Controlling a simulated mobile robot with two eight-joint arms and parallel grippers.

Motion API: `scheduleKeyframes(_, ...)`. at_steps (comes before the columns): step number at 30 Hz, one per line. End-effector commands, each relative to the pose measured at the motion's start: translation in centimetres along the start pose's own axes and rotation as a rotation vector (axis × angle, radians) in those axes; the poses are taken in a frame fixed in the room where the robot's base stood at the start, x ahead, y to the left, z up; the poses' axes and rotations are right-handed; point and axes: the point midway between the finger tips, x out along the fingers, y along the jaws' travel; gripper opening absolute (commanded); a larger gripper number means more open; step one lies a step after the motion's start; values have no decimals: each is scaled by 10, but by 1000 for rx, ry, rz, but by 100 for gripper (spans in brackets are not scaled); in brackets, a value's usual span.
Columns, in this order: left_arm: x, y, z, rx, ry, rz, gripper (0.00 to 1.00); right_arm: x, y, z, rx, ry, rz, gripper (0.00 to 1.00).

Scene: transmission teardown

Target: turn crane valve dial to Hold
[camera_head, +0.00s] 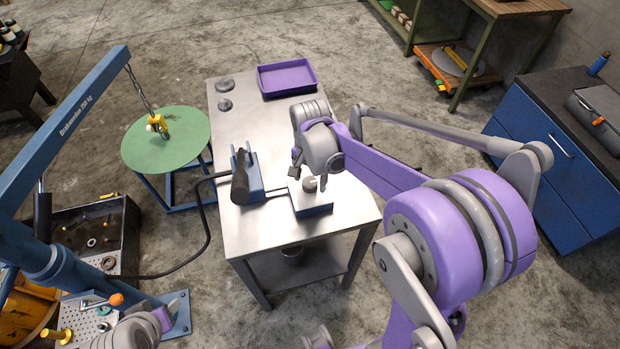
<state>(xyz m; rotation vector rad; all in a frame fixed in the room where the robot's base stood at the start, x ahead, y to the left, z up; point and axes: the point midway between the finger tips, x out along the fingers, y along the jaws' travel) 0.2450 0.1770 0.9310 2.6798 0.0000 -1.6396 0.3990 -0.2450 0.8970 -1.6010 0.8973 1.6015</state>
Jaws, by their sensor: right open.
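A small box with a pale top and blue side (313,208) sits on the metal table. A small round grey knob (310,185) on its top looks like the valve dial; its marks are too small to read. My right gripper (309,177) is open just above the box, with its fingers around or beside the knob; I cannot tell whether they touch it. The blue crane (62,135) stands at the left. Part of my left gripper (165,312) shows at the bottom left, and its fingers are unclear.
A blue pump-like unit with a dark cylinder (240,180) stands left of the box, joined to a black hose (205,235). A purple tray (286,77) and two grey discs lie at the table's far end. A round green table (165,137) stands to the left.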

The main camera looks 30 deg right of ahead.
Motion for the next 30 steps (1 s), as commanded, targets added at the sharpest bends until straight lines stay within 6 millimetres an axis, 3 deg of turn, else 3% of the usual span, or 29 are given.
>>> scheduleKeyframes(8,0,0,0,0,0,0,50,2,0,0,0,0,0,82)
scheduleKeyframes(22,0,0,0,0,0,0,50,2,0,0,0,0,0,1)
scheduleKeyframes(30,1,0,1,0,-1,0,50,2,0,0,-22,0,0,0)
